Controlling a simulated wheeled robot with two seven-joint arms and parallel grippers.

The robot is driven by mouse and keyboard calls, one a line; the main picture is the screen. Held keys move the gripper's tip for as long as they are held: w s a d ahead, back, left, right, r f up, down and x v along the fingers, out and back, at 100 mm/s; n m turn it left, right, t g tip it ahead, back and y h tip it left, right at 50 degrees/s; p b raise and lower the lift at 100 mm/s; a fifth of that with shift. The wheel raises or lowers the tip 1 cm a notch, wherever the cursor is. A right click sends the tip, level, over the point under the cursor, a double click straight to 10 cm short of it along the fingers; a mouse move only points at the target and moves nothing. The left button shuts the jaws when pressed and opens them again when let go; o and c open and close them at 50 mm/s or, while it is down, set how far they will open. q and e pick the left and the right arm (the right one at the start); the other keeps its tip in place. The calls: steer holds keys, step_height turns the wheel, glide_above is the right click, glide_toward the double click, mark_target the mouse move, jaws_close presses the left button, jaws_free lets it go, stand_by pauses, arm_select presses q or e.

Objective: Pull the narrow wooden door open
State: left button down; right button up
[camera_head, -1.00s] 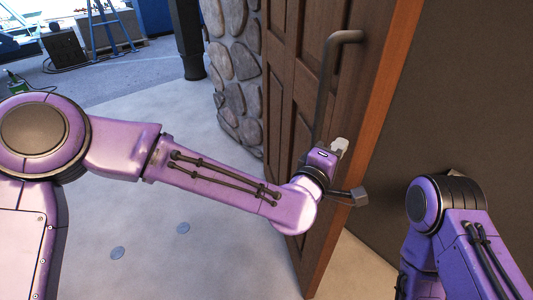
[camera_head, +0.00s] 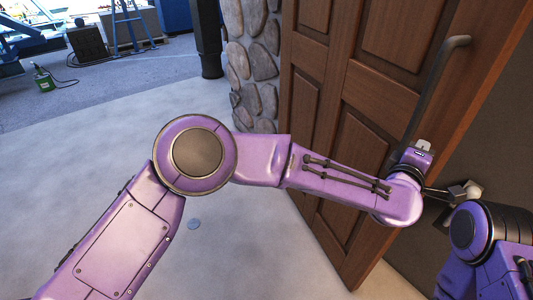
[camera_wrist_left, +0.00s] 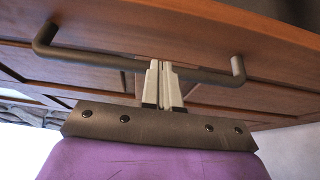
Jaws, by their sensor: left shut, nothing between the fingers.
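The brown panelled wooden door (camera_head: 345,85) stands at an angle at the right of the head view, its lighter edge facing right. A long dark bar handle (camera_head: 437,85) is fixed near that edge. My left gripper (camera_head: 424,146) is at the handle's lower part. In the left wrist view, the pale fingers (camera_wrist_left: 162,75) are closed together with nothing between them. They overlap the handle bar (camera_wrist_left: 95,58) in the picture, nearer its right end; whether they touch it I cannot tell.
A stone column (camera_head: 254,60) stands left of the door, beside a dark post (camera_head: 207,40). A dark grey wall (camera_head: 490,135) lies beyond the door's edge. The pale floor (camera_head: 90,150) at left is open. A green container (camera_head: 44,79) stands far back.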

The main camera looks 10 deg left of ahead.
arm_select(q)
steer(key=s+a+r+b, duration=0.2)
steer(key=s+r, duration=0.4)
steer(key=s+a+r+b, duration=0.2)
steer(key=s+a+r, duration=0.1)
steer(key=s+r, duration=0.4)
steer(key=shift+s, duration=0.15)
